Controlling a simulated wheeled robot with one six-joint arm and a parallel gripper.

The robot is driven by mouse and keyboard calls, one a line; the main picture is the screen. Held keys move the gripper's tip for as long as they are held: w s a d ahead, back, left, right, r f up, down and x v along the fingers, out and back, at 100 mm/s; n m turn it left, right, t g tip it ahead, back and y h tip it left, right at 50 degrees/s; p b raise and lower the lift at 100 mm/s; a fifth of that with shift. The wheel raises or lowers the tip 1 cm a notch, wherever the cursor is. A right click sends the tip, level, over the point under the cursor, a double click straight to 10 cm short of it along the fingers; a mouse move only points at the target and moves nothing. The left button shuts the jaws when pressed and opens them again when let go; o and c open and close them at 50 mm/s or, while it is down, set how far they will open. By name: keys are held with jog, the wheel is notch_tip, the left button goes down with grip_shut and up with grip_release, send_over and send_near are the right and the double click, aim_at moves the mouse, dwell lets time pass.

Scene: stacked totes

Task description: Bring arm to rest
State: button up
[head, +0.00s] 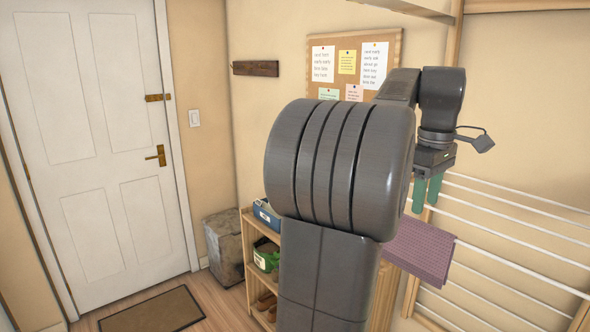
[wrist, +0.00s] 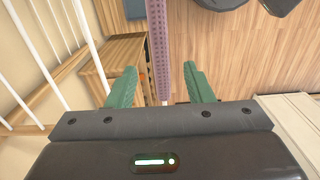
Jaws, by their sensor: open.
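My gripper (head: 427,200) has two green fingers pointing down beside a white-railed drying rack (head: 510,247). In the wrist view its fingers (wrist: 160,74) stand apart with nothing pinched between them. A purple textured cloth (head: 420,250) hangs over the rack just below the fingers. In the wrist view the cloth (wrist: 158,40) shows edge-on, as a strip seen through the gap between the fingers. My arm is raised and bent, and its large dark link hides part of the shelf and the wall.
A wooden shelf (head: 250,226) with a blue bin (head: 266,215), a green bin (head: 266,258) and shoes stands behind my arm. A corkboard (head: 398,48) hangs behind the arm. A doormat (head: 152,312) lies before the white door (head: 92,140).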

aim_at(421, 222)
notch_tip(421, 222, up, 6)
notch_tip(421, 222, down, 13)
jog(key=shift+f, duration=0.15)
jog(key=shift+r+p, duration=0.3)
notch_tip(421, 222, up, 12)
jog(key=p, duration=0.6)
jog(key=shift+s+a, duration=0.95)
jog(key=shift+a, duration=0.2)
jog(key=shift+s+a, duration=0.95)
jog(key=shift+a, duration=0.15)
